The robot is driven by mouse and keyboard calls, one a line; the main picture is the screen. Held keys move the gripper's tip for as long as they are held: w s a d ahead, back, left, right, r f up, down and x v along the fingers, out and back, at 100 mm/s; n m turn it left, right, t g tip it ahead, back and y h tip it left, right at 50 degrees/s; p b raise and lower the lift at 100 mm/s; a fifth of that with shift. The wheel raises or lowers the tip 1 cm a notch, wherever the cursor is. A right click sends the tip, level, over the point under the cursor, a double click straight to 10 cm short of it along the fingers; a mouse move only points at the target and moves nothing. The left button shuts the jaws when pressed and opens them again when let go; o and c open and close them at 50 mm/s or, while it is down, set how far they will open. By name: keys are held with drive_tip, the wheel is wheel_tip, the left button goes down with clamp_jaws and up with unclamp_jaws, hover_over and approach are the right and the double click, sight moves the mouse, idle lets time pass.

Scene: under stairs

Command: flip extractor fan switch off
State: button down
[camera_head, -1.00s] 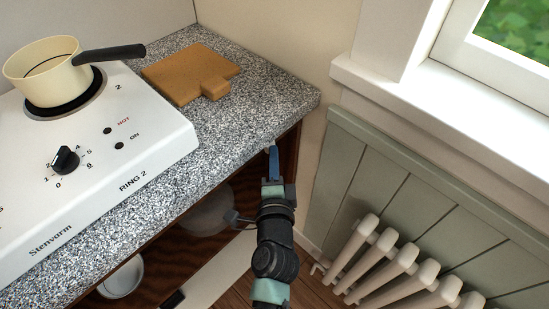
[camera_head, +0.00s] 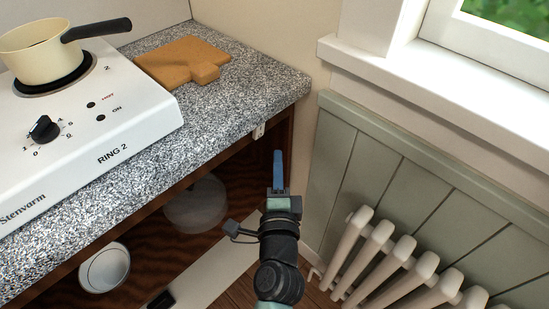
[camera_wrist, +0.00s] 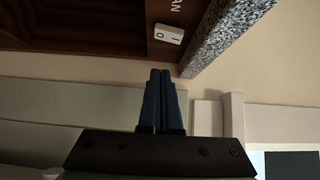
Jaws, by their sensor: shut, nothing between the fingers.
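The fan switch is a small white rocker marked I and O. It sits on a dark wooden panel just under the worktop edge, near the worktop's right corner. In the head view the switch (camera_head: 258,130) is tiny; in the wrist view the switch (camera_wrist: 168,34) is clear, with the letters "AN" beside it. I cannot tell for sure which side is pressed in. My gripper (camera_head: 278,153) has its blue fingers together and empty. It is to the right of the switch and slightly lower in the head view, apart from it. The fingertips (camera_wrist: 160,72) point towards the switch's side in the wrist view.
The speckled worktop (camera_head: 225,110) overhangs the switch. A hob (camera_head: 130,110) with a cream saucepan (camera_head: 40,55) and a cutting board (camera_head: 180,60) are on it. A white radiator (camera_head: 400,260) stands at the right. Bowls sit on the open shelf below.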

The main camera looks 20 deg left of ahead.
drive_tip(key=f+b+v, duration=0.1)
drive_tip(key=b+v, duration=0.1)
drive_tip(key=v, duration=0.5)
drive_tip(key=shift+s, duration=0.4)
drive_tip(key=w+d+r+n+t, duration=0.25)
drive_tip(key=r+n, duration=0.25)
drive_tip(key=r, duration=0.8)
drive_tip(key=w+d+r+n+t, duration=0.25)
drive_tip(key=r+n, duration=0.25)
drive_tip(key=r, duration=0.7)
drive_tip(key=s+d+r+n+t+h+p, duration=0.1)
drive_tip(key=s+d+r+t+h, duration=0.15)
drive_tip(key=r, duration=0.55)
drive_tip(key=s+d+r+n+t+h, duration=0.1)
drive_tip(key=s+d+r+t+h, duration=0.15)
drive_tip(key=r, duration=0.65)
drive_tip(key=s+d+r+n+t+h+p, duration=0.1)
drive_tip(key=s+d+r+h, duration=0.2)
drive_tip(key=r, duration=0.5)
wheel_tip(320, 180, up, 22)
drive_tip(key=p, duration=2.2)
drive_tip(key=shift+r+p, duration=0.2)
drive_tip(key=shift+p, duration=0.2)
drive_tip(key=shift+w+a, duration=0.1)
